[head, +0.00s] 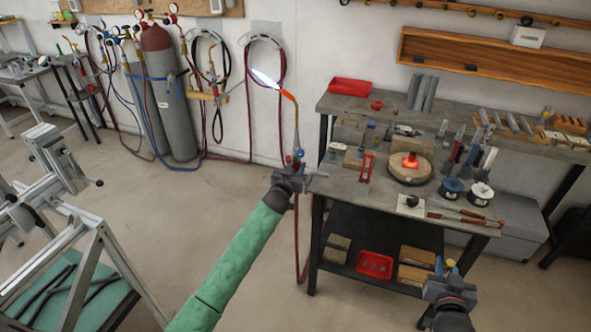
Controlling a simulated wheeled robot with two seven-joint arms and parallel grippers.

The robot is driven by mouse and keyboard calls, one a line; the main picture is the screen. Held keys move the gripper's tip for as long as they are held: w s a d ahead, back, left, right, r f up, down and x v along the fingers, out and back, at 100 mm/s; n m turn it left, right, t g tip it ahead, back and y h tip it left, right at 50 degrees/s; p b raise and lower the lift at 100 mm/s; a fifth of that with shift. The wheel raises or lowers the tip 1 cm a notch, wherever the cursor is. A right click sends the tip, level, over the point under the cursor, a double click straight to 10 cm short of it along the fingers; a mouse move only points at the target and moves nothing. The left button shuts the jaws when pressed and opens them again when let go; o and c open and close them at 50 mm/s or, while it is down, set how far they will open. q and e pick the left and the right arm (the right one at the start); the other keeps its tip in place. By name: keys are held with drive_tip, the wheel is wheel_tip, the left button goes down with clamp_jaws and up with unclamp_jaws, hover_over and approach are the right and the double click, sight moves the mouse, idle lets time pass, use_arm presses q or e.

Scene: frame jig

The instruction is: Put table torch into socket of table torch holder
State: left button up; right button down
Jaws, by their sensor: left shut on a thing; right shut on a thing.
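The table torch (296,125) is upright in my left gripper (290,178), with an orange-red bent neck and a pale blue-white flame pointing up and left. My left gripper is shut on its lower body, left of the workbench's front-left corner. A red hose hangs below it. A red upright stand (367,167) on the bench's left part may be the torch holder; its socket cannot be made out. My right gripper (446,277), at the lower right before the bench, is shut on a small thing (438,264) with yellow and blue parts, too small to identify.
The workbench (335,188) carries a round block (409,170) with a glowing orange piece, dark jars (452,188) and tongs (460,218). Its lower shelf holds a red tray (375,265) and bricks. Gas cylinders (170,100) stand by the wall.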

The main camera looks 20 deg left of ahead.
use_arm(q)
drive_tip(key=shift+w, duration=0.45)
use_arm(e)
drive_tip(key=shift+a+f, duration=0.1)
drive_tip(key=shift+f, duration=0.2)
use_arm(q)
drive_tip(key=shift+w+f+b, duration=0.1)
drive_tip(key=shift+w+b, duration=0.5)
drive_tip(key=shift+w, duration=0.25)
use_arm(e)
drive_tip(key=shift+f, duration=0.45)
drive_tip(key=shift+f+b, duration=0.6)
use_arm(q)
drive_tip(key=w+b, duration=0.1)
drive_tip(key=w, duration=0.5)
drive_tip(key=shift+w+d+f, duration=0.15)
drive_tip(key=shift+w+f, duration=0.1)
use_arm(e)
drive_tip(key=shift+f, duration=0.65)
